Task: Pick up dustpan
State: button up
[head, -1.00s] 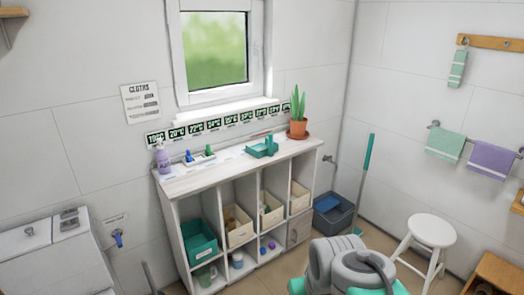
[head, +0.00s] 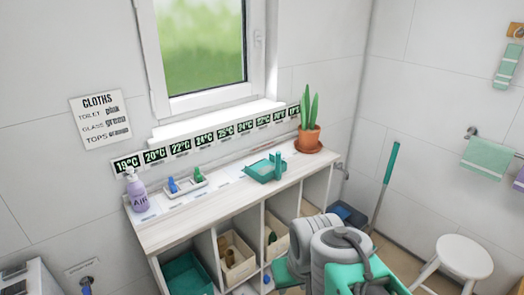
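A teal dustpan-like object (head: 266,168) lies on the white top of the shelf unit (head: 222,198), left of the potted plant. It has a flat, tray-like part and a short piece standing up at its right. Nothing touches it from above. My grey and teal arm fills the lower right of the head view, in front of the shelf unit. My gripper's fingers do not show, so I see no contact with the teal object.
A lilac bottle (head: 137,190), a small tray with blue and green items (head: 186,187) and a potted plant (head: 307,130) share the shelf top. Boxes (head: 236,258) fill compartments below. A long teal-handled tool (head: 385,185) and a white stool (head: 463,257) stand right.

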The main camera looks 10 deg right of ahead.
aim_at(264, 170)
jog(key=i, duration=0.9)
jog(key=u, duration=1.8)
